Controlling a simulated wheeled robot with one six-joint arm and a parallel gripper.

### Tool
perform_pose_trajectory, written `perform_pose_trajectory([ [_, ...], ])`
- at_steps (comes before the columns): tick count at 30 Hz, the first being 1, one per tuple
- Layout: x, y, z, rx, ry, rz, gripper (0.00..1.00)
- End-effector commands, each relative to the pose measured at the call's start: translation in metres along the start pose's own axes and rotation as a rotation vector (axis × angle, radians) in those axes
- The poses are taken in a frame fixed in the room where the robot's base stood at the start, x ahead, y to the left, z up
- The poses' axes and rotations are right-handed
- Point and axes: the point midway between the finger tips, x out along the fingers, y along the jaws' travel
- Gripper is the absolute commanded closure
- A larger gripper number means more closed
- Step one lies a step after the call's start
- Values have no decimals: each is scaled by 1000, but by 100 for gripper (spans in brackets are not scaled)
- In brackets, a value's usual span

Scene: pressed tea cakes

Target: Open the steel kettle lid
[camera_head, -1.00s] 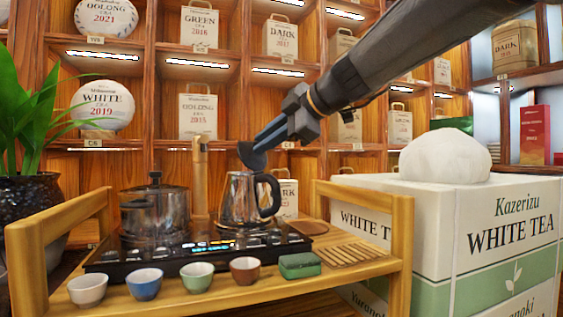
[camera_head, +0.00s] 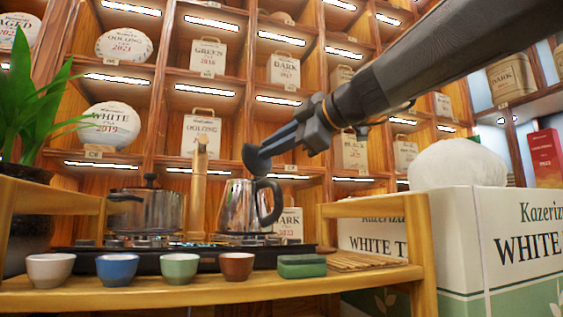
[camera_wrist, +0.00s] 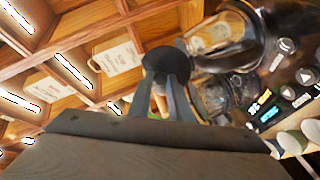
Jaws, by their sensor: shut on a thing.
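The steel kettle (camera_head: 238,207) stands on the black stove, its dark handle on the right. In the wrist view the shiny kettle (camera_wrist: 226,40) is at the upper right, close by. My gripper (camera_head: 268,150) is shut on the dark round kettle lid (camera_head: 254,160), which is tilted and just above the kettle's rim at the upper right. In the wrist view the lid (camera_wrist: 165,56) sits at the tips of my gripper (camera_wrist: 168,85). The lid appears off the rim; the kettle's inside is hard to make out.
A lidded steel pot (camera_head: 146,211) stands left of the kettle on the stove (camera_head: 75,261). Several cups, including a brown cup (camera_head: 237,266), and a green block (camera_head: 302,266) line the front. The wooden rack's right post (camera_head: 423,255) and a white tea box (camera_head: 450,225) are at right.

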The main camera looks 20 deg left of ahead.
Motion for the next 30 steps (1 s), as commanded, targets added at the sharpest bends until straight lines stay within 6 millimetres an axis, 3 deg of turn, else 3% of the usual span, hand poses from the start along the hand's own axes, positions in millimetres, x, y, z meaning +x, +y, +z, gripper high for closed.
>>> perform_pose_trajectory([
  [21,5,-4,-9,-3,24,13,100],
  [22,5,-4,-9,-3,24,13,79],
  [24,5,-4,-8,-2,23,13,67],
  [30,4,-3,-7,-2,22,13,64],
])
